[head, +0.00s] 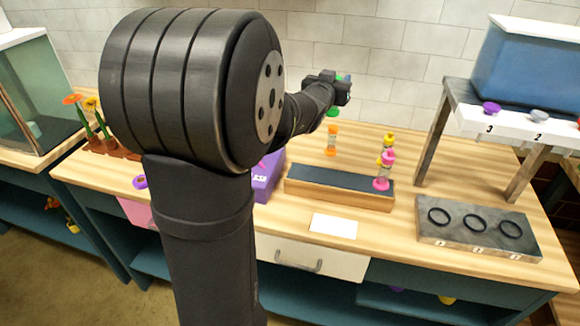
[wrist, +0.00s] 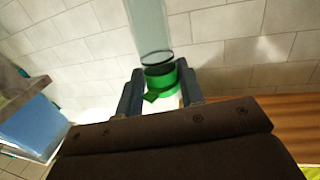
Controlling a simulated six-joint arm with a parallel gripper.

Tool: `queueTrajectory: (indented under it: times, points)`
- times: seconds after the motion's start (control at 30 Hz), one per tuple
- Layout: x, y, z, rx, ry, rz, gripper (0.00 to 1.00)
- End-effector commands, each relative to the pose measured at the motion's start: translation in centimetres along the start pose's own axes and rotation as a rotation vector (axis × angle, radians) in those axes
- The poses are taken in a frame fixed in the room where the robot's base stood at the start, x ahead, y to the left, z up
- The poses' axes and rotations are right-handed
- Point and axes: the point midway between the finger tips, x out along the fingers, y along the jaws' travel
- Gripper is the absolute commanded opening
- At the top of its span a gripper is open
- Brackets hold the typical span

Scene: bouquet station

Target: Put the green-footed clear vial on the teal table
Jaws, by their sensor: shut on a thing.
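My gripper (wrist: 160,92) is shut on the green-footed clear vial. In the wrist view its clear tube (wrist: 149,28) runs up from a dark ring, and its green foot (wrist: 162,78) sits between the fingers. In the head view my gripper (head: 338,88) is raised above the back of the bench, and only bits of the green foot (head: 333,112) show past it. The wood-topped bench (head: 300,160) has a teal body; I see no separate table with a teal top.
An orange-ended vial (head: 332,140), a yellow one (head: 388,148) and a pink one (head: 384,172) stand around a dark-topped wooden block (head: 330,185). A grey board with rings (head: 440,240) lies at right. A shelf (head: 500,120) rises behind it. A purple box (head: 268,175) is partly hidden by my arm.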

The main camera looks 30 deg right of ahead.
Motion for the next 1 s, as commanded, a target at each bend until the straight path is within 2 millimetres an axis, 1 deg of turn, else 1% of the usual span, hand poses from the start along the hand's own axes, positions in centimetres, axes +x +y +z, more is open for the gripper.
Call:
queueTrajectory:
  times: [0.03,0.1,0.3,0.57,0.67,0.8,0.9,1.0]
  points:
    - [0.8,-0.8,0.1,-0.005,-0.001,-0.034,0.0]
    - [1.6,-1.9,0.2,-0.008,-0.002,-0.08,0.0]
    - [3.6,-4.8,0.8,-0.02,-0.007,-0.197,0.0]
    - [6.2,-8.6,2.7,-0.035,-0.015,-0.347,0.0]
    - [7.4,-10.2,3.9,-0.045,-0.018,-0.413,0.0]
    - [9.2,-12.5,6.2,-0.056,-0.024,-0.505,0.0]
    - [10.1,-13.6,7.7,-0.064,-0.027,-0.548,0.0]
    - [10.8,-14.2,8.6,-0.069,-0.027,-0.574,0.0]
